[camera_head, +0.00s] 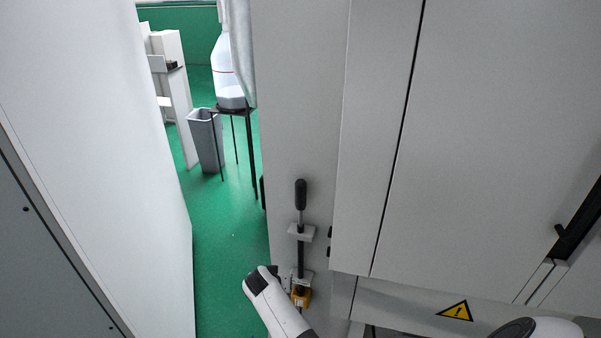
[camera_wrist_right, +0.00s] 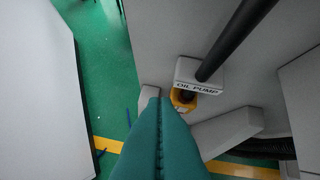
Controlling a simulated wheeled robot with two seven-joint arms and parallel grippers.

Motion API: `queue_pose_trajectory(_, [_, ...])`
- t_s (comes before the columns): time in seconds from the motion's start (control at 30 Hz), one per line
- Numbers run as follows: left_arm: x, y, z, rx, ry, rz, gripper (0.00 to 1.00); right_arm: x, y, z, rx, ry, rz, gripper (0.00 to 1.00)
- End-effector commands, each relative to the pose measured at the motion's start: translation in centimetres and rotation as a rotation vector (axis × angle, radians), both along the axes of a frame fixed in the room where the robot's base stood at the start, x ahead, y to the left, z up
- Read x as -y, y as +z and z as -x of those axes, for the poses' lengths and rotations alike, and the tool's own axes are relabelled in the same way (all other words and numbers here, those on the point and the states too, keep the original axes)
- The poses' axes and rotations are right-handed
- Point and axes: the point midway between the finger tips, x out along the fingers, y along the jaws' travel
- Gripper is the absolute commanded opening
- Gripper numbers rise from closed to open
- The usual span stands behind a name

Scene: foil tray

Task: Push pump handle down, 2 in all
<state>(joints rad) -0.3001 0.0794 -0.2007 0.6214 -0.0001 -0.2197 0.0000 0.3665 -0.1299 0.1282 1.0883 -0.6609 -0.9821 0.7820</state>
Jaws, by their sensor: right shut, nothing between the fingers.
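The pump handle (camera_head: 300,195) has a black grip on a thin upright rod, against the grey cabinet side. In the head view the rod passes through a light bracket (camera_head: 301,232) down to a yellow pump body (camera_head: 301,297). In the right wrist view the black rod (camera_wrist_right: 232,42) slants into a block marked OIL PUMP (camera_wrist_right: 197,80), with the yellow pump body (camera_wrist_right: 183,100) under it. My right gripper (camera_wrist_right: 161,102) shows teal fingers pressed together, empty, beside the block and apart from the rod. My left gripper is not in view.
Grey cabinet doors (camera_head: 470,130) fill the right side, with a yellow warning triangle (camera_head: 455,311) low down. A large pale panel (camera_head: 95,130) stands at the left. Between them is green floor (camera_head: 225,240), with a grey bin (camera_head: 206,138) and a bottle on a stand (camera_head: 229,75) farther back.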

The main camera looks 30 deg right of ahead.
Motion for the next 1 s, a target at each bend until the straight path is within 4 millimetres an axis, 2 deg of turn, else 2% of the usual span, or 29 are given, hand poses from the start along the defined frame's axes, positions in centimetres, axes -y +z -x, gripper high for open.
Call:
queue_pose_trajectory(0.03, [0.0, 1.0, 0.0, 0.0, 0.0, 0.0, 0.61, 0.6, 4.1, -1.8, 0.049, -0.066, -0.001, 0.0])
queue_pose_trajectory(0.1, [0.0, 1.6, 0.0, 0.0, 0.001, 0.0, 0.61, 1.6, 8.7, -3.4, 0.106, -0.165, -0.002, 0.0])
queue_pose_trajectory(0.23, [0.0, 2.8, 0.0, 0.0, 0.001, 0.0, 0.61, 3.5, 17.2, -5.3, 0.217, -0.363, -0.016, 0.0])
queue_pose_trajectory(0.4, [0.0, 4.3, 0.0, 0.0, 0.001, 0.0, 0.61, 5.8, 27.9, -5.7, 0.363, -0.637, -0.058, 0.0])
queue_pose_trajectory(0.53, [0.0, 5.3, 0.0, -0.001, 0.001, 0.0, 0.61, 7.1, 34.7, -4.8, 0.463, -0.837, -0.101, 0.0])
queue_pose_trajectory(0.63, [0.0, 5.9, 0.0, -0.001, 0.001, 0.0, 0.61, 7.8, 38.7, -3.7, 0.523, -0.972, -0.135, 0.0])
queue_pose_trajectory(0.73, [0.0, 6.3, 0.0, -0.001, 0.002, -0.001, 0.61, 8.3, 41.5, -2.7, 0.567, -1.078, -0.164, 0.0])
queue_pose_trajectory(0.83, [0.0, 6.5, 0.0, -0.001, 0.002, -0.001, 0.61, 8.5, 43.1, -1.9, 0.594, -1.145, -0.184, 0.0])
queue_pose_trajectory(1.0, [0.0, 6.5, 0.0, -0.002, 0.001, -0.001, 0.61, 8.7, 43.8, -1.5, 0.607, -1.184, -0.195, 0.0])
